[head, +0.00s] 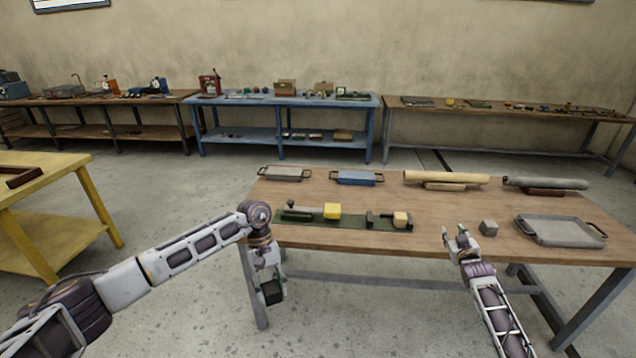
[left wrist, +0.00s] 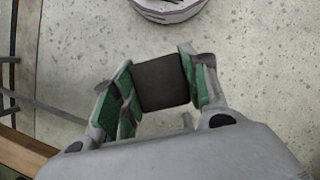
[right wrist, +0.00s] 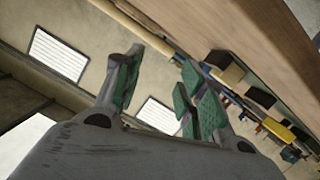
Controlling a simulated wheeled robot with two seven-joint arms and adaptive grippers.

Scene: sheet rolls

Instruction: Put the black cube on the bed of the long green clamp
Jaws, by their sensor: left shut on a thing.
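My left gripper (head: 272,297) is shut on the black cube (head: 271,291). It hangs off the near left edge of the table, over the floor. In the left wrist view the cube (left wrist: 162,83) sits between the two green finger pads. The long green clamp (head: 346,223) lies on the table, beyond and to the right of my left gripper. It has a dark knob at its left end, a yellow block on it and a cream block towards its right end. My right gripper (head: 456,236) is open and empty near the table's front edge; its fingers (right wrist: 160,88) stand apart.
A yellow table (head: 55,172) stands at left.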

